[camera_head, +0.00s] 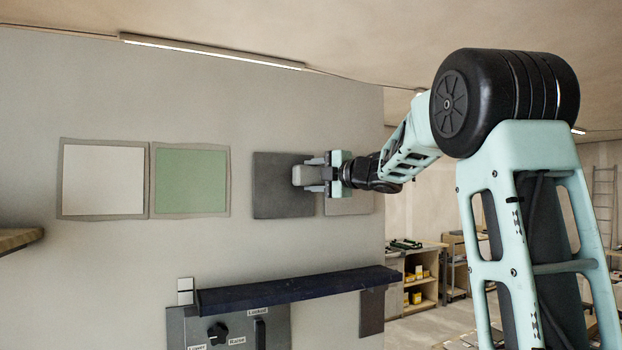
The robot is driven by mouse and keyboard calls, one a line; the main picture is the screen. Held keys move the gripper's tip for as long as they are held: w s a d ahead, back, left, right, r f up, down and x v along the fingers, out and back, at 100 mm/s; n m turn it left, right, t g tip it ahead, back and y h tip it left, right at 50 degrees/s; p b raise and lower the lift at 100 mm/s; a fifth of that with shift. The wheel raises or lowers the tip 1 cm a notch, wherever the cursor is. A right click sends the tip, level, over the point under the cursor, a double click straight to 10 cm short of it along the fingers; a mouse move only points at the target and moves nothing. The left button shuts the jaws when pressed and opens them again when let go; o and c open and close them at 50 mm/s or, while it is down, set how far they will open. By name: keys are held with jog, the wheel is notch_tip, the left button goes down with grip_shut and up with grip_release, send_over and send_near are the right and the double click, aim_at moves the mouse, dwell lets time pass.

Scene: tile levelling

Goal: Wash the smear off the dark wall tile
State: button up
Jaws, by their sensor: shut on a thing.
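The dark wall tile (272,198) is a dark grey square on the wall, third from the left in a row of tiles. My gripper (317,174) is at its right part, reaching in from the right. It is shut on a pale grey block (302,175), possibly a sponge. The block overlaps the right side of the dark tile in the picture; I cannot tell whether it touches the surface. I cannot make out a distinct smear, and the block and gripper hide part of the tile.
A white tile (103,180) and a green tile (190,180) are to the left. A taupe tile (348,203) is partly hidden behind my gripper. Below, a dark ledge (300,290) juts out above a panel (270,325) with a knob and handle. Shelves (420,275) stand beyond the wall's right edge.

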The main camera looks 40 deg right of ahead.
jog(key=shift+s+a+b, duration=0.15)
jog(key=shift+s+a, duration=0.1)
jog(key=shift+s, duration=0.45)
jog(key=shift+s+a+b, duration=0.2)
jog(key=shift+s, duration=0.55)
jog(key=shift+s+a+b, duration=0.15)
jog(key=shift+s+a, duration=0.1)
jog(key=shift+s, duration=0.45)
jog(key=shift+s, duration=0.1)
jog(key=s, duration=0.2)
jog(key=shift+s+a, duration=0.35)
jog(key=shift+a, duration=0.05)
